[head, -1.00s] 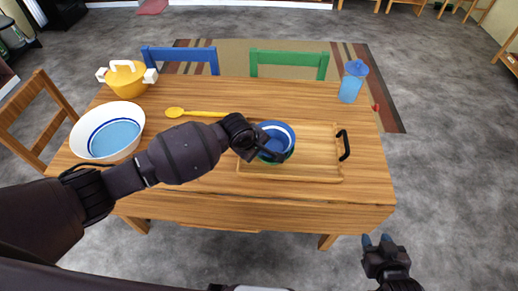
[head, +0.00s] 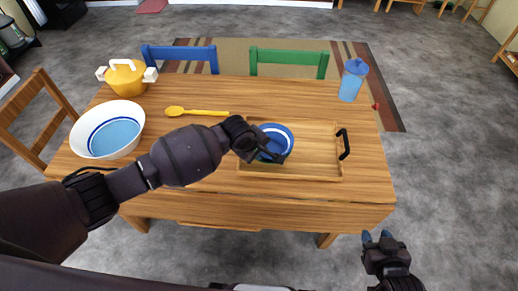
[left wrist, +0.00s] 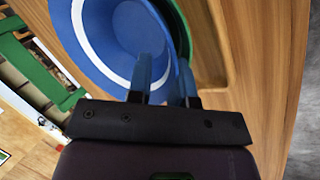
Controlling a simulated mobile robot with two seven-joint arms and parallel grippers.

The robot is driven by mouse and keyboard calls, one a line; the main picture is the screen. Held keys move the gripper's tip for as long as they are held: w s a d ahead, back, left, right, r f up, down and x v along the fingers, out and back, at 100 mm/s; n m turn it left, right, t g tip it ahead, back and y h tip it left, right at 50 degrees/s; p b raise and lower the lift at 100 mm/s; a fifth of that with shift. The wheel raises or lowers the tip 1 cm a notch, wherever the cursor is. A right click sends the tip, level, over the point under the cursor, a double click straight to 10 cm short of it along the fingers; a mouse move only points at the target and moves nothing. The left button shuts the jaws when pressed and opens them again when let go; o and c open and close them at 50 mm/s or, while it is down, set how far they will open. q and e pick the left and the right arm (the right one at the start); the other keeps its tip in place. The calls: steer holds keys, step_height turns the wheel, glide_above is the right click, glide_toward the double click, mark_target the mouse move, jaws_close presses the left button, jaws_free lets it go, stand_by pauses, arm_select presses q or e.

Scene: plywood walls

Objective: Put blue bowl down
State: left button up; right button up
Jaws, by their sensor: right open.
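The blue bowl (head: 275,133), with a white ring inside, sits low over a green bowl (head: 291,156) on the wooden tray (head: 318,165). In the left wrist view the blue bowl (left wrist: 100,30) fills the top, and the green bowl (left wrist: 183,20) shows past its edge. My left gripper (head: 272,157) is at the blue bowl's near side, its fingers (left wrist: 165,85) on either side of the wall, shut on it. The contact between the two bowls is hidden. My right gripper (head: 377,238) is open and empty, off the table's front right.
A large white bowl (head: 84,138) stands at the table's left, with a yellow pot (head: 125,80) behind it. A yellow spoon (head: 195,112) lies behind my left arm. A blue bottle (head: 351,85) stands at the back right. The tray's right half is clear.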

arm_select(q)
steer(key=shift+o, duration=0.5)
steer(key=shift+f, duration=0.1)
steer(key=shift+r, duration=0.35)
steer(key=p+v, duration=0.2)
steer(key=v, duration=1)
steer(key=s+a+f+m+t+y, duration=0.2)
steer(key=s+a+f+m, duration=0.3)
steer(key=s+a, duration=0.5)
steer(key=s+a+f+m+t+y, duration=0.2)
steer(key=s+a+f+m+t, duration=0.3)
steer(key=s+a, duration=0.4)
steer(key=shift+s+a+f+m+t, duration=0.3)
steer(key=shift+s+a+f, duration=0.15)
steer(key=shift+s, duration=0.1)
